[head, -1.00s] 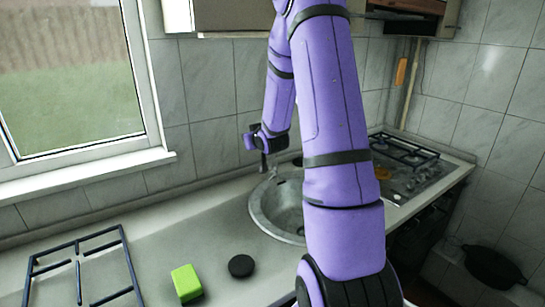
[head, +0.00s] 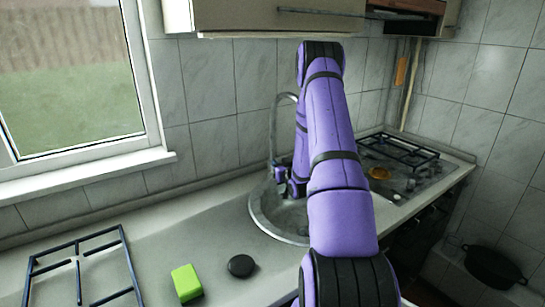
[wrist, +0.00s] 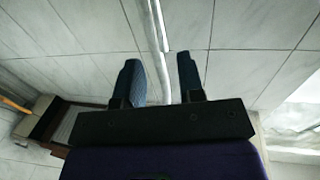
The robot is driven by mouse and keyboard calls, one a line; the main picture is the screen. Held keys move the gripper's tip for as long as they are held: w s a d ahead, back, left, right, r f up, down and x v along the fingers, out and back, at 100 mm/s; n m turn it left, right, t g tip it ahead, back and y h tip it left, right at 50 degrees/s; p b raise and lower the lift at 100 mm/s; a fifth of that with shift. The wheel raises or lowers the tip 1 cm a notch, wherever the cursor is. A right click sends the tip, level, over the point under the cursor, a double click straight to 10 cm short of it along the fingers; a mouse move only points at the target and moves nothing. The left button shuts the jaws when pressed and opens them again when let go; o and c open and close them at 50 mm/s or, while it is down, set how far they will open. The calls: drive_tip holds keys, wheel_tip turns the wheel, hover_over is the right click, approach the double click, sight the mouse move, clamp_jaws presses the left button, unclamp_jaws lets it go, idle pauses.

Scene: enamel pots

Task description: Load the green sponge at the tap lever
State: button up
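The green sponge (head: 187,283) lies on the worktop at the lower left in the head view. The tap (head: 272,130) rises behind the sink, its curved spout partly behind my arm. I cannot make out its lever. My gripper (head: 281,181) is over the sink, close to the lower part of the tap in the picture. In the wrist view my gripper (wrist: 163,82) has its two dark fingers apart with nothing held. A pale tap pipe (wrist: 157,35) shows beyond and between them. I cannot tell whether a finger touches it.
The round metal sink (head: 262,222) is below my gripper. A black disc (head: 241,266) lies right of the sponge, and a dark metal rack (head: 79,266) lies left of it. A hob (head: 418,178) is at the right. A cupboard (head: 280,18) hangs above.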

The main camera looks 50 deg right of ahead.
drive_tip(key=x, duration=0.8)
clamp_jaws()
